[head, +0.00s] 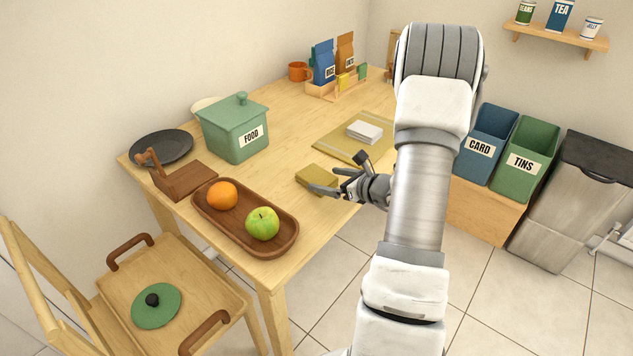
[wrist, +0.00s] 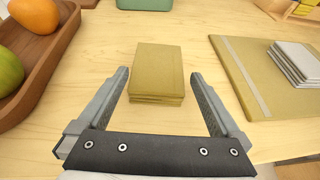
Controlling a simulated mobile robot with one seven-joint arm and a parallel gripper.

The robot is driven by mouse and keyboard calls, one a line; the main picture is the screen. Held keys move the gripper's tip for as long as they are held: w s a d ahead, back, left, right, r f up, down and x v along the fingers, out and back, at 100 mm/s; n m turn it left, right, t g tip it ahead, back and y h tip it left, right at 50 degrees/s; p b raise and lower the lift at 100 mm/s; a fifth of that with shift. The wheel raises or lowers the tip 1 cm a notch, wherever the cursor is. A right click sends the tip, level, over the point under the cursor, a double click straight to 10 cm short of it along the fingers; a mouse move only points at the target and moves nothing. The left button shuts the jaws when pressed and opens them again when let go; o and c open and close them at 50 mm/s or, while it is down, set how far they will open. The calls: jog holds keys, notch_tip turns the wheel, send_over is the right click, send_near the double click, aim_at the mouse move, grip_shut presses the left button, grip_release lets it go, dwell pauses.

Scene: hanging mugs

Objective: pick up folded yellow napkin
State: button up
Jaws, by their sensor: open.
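The folded yellow napkin (head: 317,177) lies flat on the wooden table near its front edge, right of the fruit tray. In the wrist view the napkin (wrist: 157,72) is a small mustard-yellow stacked rectangle. My gripper (head: 330,183) is close to it at the table's edge. In the wrist view my gripper (wrist: 158,74) is open, with one finger to the left and one to the right of the napkin's near end. Both fingers look apart from it. I cannot tell their exact height above the table.
A brown tray (head: 284,247) with an orange (head: 222,195) and a green apple (head: 262,224) is to the left. A yellow placemat (head: 331,146) with white napkins (head: 365,131) is to the right. A green FOOD pot (head: 229,130) stands behind. Bare tabletop surrounds the yellow napkin.

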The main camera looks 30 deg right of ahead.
aim_at(314, 174)
jog(key=shift+r+b+x, duration=0.2)
jog(key=shift+b+x, duration=0.1)
jog(key=shift+x, duration=1.05)
jog(key=shift+r+b+x, duration=0.25)
jog(key=shift+b+x, duration=0.05)
jog(key=shift+x, duration=1.1)
jog(key=shift+w+a, duration=0.1)
jog(key=shift+a, duration=0.1)
jog(key=c, duration=1.1)
jog(key=shift+c, duration=0.2)
jog(key=shift+r, duration=0.15)
